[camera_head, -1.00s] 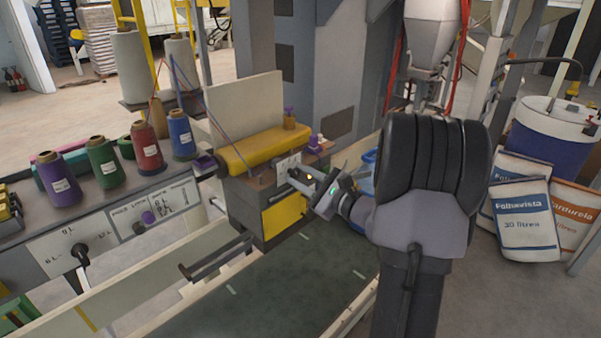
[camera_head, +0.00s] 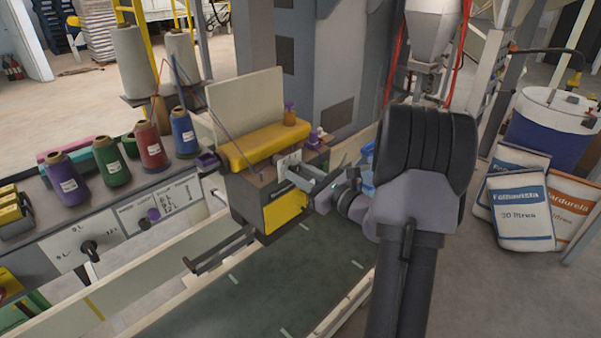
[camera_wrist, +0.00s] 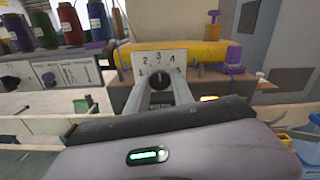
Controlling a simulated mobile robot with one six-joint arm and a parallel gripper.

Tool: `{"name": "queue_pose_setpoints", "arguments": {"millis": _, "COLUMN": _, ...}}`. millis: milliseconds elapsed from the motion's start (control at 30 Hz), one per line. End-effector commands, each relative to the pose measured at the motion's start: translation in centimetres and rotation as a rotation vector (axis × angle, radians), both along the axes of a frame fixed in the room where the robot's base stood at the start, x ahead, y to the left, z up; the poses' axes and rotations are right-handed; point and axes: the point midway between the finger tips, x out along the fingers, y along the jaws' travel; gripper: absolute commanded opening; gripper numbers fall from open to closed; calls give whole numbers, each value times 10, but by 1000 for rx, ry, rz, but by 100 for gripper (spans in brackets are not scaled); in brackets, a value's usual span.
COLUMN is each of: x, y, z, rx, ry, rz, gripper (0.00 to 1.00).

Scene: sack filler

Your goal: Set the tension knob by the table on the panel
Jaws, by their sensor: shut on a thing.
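The tension knob (camera_wrist: 160,79) is small and black, on a white dial plate (camera_wrist: 158,60) with numbers from 1 upwards in an arc. The plate (camera_head: 287,160) sits on the front of the yellow-topped sewing head. My gripper (camera_wrist: 160,88) is shut on the knob, one grey finger on each side. Its fingers partly cover the knob and the lettering below; a light mark on the knob points roughly upward, near 3.
Several thread cones (camera_head: 150,147) stand on the shelf above the panel. A black lever (camera_head: 90,247) is on the panel's left plate. A dark conveyor belt (camera_head: 270,295) runs below the sewing head. Filled sacks (camera_head: 522,212) stand at right.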

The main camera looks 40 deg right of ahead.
Motion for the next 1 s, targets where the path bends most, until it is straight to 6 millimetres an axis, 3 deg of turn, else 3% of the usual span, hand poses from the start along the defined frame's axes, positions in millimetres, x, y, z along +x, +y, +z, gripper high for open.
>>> {"name": "queue_pose_setpoints", "arguments": {"millis": 233, "x": 0, "y": 0, "z": 0, "rx": 0, "ry": 0, "rz": 0, "gripper": 0}}
{"name": "queue_pose_setpoints", "arguments": {"millis": 267, "x": 0, "y": 0, "z": 0, "rx": 0, "ry": 0, "rz": 0, "gripper": 32}}
{"name": "queue_pose_setpoints", "arguments": {"millis": 367, "x": 0, "y": 0, "z": 0, "rx": 0, "ry": 0, "rz": 0, "gripper": 51}}
{"name": "queue_pose_setpoints", "arguments": {"millis": 667, "x": -1, "y": 0, "z": 0, "rx": -1, "ry": 0, "rz": 0, "gripper": 51}}
{"name": "queue_pose_setpoints", "arguments": {"millis": 767, "x": -10, "y": -2, "z": 0, "rx": -1, "ry": 0, "rz": -3, "gripper": 51}}
{"name": "queue_pose_setpoints", "arguments": {"millis": 867, "x": -32, "y": -4, "z": 1, "rx": 2, "ry": 0, "rz": -5, "gripper": 51}}
{"name": "queue_pose_setpoints", "arguments": {"millis": 1000, "x": -80, "y": -9, "z": 1, "rx": 1, "ry": 0, "rz": -8, "gripper": 51}}
